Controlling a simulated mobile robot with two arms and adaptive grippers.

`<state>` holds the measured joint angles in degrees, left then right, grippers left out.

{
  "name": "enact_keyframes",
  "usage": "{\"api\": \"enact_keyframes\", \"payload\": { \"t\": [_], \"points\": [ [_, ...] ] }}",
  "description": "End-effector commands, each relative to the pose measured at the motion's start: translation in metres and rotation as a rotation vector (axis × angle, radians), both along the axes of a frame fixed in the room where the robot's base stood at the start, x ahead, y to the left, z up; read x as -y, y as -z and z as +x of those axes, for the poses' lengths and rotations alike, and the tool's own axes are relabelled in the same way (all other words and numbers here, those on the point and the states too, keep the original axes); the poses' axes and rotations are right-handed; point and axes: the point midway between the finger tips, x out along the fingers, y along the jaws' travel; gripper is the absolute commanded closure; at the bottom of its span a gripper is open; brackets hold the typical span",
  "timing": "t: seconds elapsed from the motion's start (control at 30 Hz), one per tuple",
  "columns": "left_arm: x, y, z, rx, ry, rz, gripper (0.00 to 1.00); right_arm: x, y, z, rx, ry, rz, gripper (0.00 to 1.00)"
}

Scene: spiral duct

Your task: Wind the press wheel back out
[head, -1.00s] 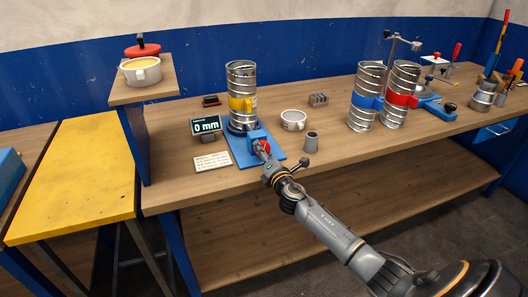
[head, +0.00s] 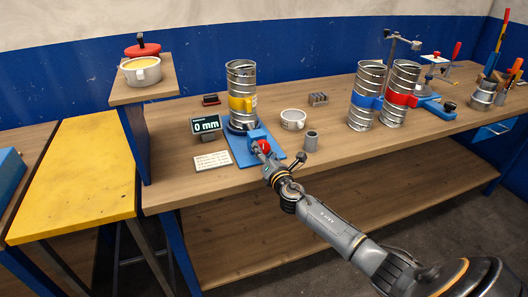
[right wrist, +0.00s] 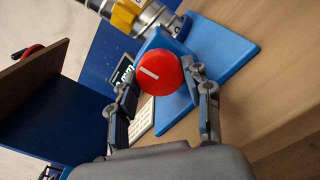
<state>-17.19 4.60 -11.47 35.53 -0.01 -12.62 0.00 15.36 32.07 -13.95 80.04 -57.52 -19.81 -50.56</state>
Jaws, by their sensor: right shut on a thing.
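The red press wheel (head: 264,146) with a white mark sits at the front of a blue press (head: 256,134) on a blue base plate (head: 241,154). In the right wrist view the round wheel (right wrist: 160,72) lies between both fingers. My right gripper (head: 261,150) is shut on it, a finger on each side (right wrist: 162,82). A spiral duct with a yellow band (head: 240,75) stands upright on the press. A display (head: 206,124) reads 0 mm. My left gripper is not in view.
A white cup (head: 293,120) and a grey cylinder (head: 311,141) stand right of the press. A card (head: 212,160) lies left of it. Two ducts with blue (head: 366,101) and red (head: 403,99) bands stand farther right. Bench space in front of these is clear.

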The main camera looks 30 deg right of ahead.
Motion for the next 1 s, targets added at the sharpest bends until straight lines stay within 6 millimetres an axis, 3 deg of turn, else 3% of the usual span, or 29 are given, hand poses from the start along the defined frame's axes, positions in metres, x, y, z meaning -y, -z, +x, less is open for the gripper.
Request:
{"api": "enact_keyframes", "payload": {
  "t": [0.03, 0.07, 0.17, 0.57, 0.73, 1.0],
  "points": [
    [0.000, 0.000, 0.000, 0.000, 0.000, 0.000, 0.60, 0.000, 0.002, -0.001, -0.004, -0.001, -0.003, 0.82],
    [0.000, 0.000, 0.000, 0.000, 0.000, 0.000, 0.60, 0.000, 0.002, -0.001, -0.004, -0.001, -0.003, 0.49],
    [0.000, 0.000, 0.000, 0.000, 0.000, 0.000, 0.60, 0.000, 0.002, 0.000, -0.004, -0.001, -0.002, 0.28],
    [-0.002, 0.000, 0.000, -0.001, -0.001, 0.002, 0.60, -0.001, 0.001, -0.004, -0.001, -0.001, -0.001, 0.28],
    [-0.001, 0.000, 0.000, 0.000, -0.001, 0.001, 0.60, -0.007, 0.002, -0.027, -0.004, -0.002, -0.001, 0.28],
    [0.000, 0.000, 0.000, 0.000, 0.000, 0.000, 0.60, -0.020, 0.003, -0.083, -0.005, -0.002, 0.000, 0.28]
  ]
}}
